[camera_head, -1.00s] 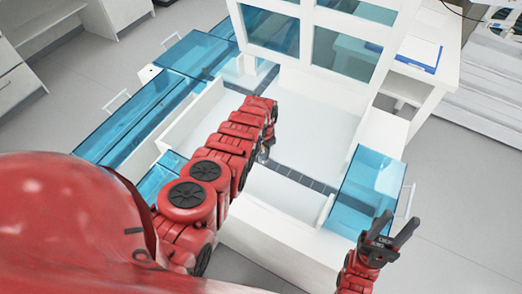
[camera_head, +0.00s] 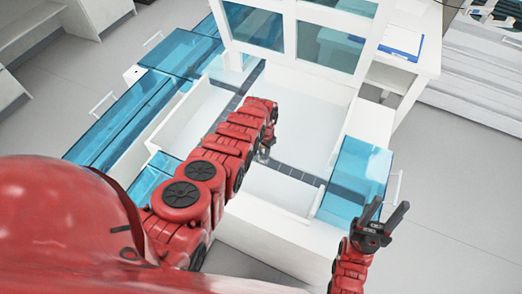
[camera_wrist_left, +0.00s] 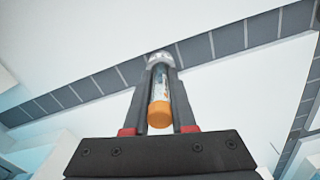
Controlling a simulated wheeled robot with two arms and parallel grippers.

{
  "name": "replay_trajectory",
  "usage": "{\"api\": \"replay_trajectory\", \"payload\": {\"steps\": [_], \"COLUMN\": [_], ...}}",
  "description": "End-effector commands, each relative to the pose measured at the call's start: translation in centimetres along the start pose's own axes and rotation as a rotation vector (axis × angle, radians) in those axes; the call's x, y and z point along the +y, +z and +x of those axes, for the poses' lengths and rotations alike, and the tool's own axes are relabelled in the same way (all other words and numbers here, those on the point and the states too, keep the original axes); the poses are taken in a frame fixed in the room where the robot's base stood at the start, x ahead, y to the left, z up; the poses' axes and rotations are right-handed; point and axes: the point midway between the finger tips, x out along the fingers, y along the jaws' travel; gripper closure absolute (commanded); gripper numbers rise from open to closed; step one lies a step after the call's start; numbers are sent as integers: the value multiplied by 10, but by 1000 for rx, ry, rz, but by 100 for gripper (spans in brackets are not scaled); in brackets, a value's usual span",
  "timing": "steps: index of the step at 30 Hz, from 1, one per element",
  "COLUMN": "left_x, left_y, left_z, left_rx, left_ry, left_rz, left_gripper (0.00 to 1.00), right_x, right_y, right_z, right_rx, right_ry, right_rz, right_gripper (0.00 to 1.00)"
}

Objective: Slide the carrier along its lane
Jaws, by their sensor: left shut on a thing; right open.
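The lane is a dark grey segmented track (camera_head: 297,174) set in a white surface; it also crosses the left wrist view (camera_wrist_left: 228,39) diagonally. My left gripper (camera_head: 264,153) is over the track near the middle of the head view. In the left wrist view my left gripper (camera_wrist_left: 161,66) is shut on a slim tube with an orange cap (camera_wrist_left: 160,114). The tube's far end meets a pale round piece (camera_wrist_left: 159,57) at the track, probably the carrier; its details are hidden by the fingers. My right gripper (camera_head: 388,206) is open and empty, at the lower right, away from the track.
Translucent blue panels (camera_head: 358,172) stand right of the track and more (camera_head: 125,117) stand left. A white window frame (camera_head: 288,36) rises behind. A white wall (camera_head: 268,215) lies on the near side. A clipboard (camera_head: 402,40) lies on the white table behind right.

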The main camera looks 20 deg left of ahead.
Motion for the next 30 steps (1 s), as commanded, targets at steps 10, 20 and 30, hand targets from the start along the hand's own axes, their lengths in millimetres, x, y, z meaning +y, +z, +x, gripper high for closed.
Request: {"api": "replay_trajectory", "payload": {"steps": [10, 20, 30], "left_x": [15, 30, 44], "left_y": [-4, -8, -12], "left_z": [0, 0, 0], "left_rx": [0, 0, 0], "left_ry": [0, 1, 1], "left_rz": [0, 1, 1], "left_gripper": [100, 100, 100], "right_x": [0, 0, 0], "right_y": [-1, -1, -1], "right_z": [4, 6, 8], "right_rx": [0, 0, 0], "right_ry": [0, 0, 0], "right_rz": [0, 0, 0], "right_gripper": [53, 53, 53]}}
